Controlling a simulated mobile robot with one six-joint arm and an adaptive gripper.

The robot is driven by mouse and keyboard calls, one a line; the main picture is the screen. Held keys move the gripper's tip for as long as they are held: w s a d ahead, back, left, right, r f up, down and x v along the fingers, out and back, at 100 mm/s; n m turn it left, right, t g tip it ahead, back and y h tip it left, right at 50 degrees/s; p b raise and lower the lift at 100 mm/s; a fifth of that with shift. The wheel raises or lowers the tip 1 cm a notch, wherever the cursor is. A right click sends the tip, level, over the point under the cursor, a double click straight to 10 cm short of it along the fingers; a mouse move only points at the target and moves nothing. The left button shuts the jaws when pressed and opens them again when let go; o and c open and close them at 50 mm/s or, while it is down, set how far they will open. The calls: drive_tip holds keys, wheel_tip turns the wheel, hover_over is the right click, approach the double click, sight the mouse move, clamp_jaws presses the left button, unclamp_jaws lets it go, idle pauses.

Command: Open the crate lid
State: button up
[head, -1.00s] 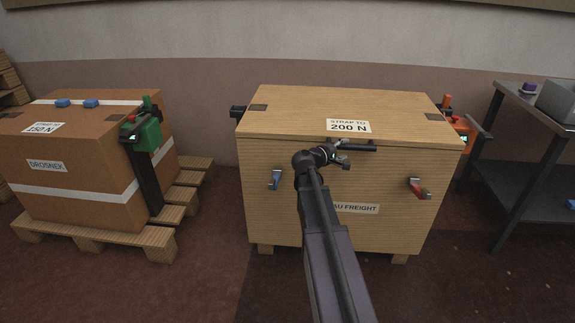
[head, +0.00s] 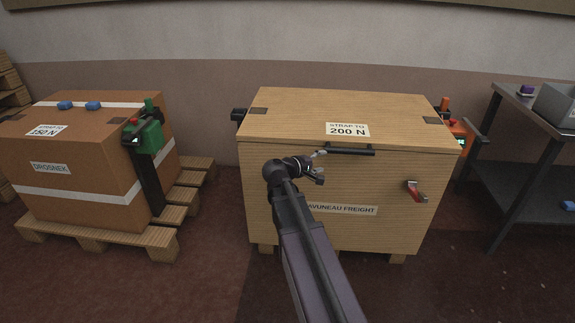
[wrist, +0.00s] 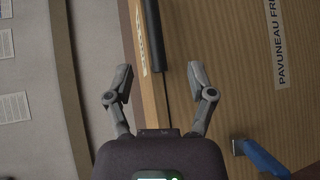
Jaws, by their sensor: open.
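The wooden crate (head: 400,225) stands ahead with its lid (head: 300,108) down flat on top. A dark bar handle (head: 350,151) runs along the lid's front edge; it also shows in the wrist view (wrist: 151,35). A red latch (head: 416,190) is on the front's right side. A blue latch (wrist: 262,156) shows at the wrist view's lower right; in the head view my arm hides it. My gripper (head: 320,166) is open and empty in front of the crate, at the handle's left end. In the wrist view the handle's near end lies between the fingertips (wrist: 160,74); I cannot tell whether they touch.
A brown box (head: 75,160) on a pallet (head: 95,238) stands left, with a green strapping tool (head: 145,137) on its side. An orange tool (head: 457,133) hangs at the crate's right side. A metal table (head: 510,98) stands far right. A wall is behind the crate.

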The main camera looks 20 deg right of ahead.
drive_tip(key=s+a+r+m+g+y+p, duration=0.1)
drive_tip(key=s+a+r+y+p, duration=0.2)
drive_tip(key=a+p, duration=0.4)
drive_tip(key=s+a+r+m+y+p, duration=0.2)
drive_tip(key=a+y+p, duration=0.3)
drive_tip(key=a+p, duration=0.3)
drive_tip(key=shift+s+r+g+y+p, duration=0.3)
drive_tip(key=shift+s+r+g+p, duration=0.15)
drive_tip(key=shift+s+p, duration=0.45)
idle(0.5)
drive_tip(key=s+a+f+g+y, duration=0.1)
drive_tip(key=s+a+y, duration=0.2)
drive_tip(key=a, duration=0.4)
drive_tip(key=s+a+f+y, duration=0.1)
drive_tip(key=s+a+y, duration=0.2)
drive_tip(key=a, duration=0.4)
wheel_tip(320, 180, up, 11)
drive_tip(key=p, duration=1.2)
drive_tip(key=shift+d+r+m, duration=0.15)
drive_tip(key=shift+d+m, duration=0.05)
drive_tip(key=shift+m, duration=0.1)
drive_tip(key=shift+s, duration=0.1)
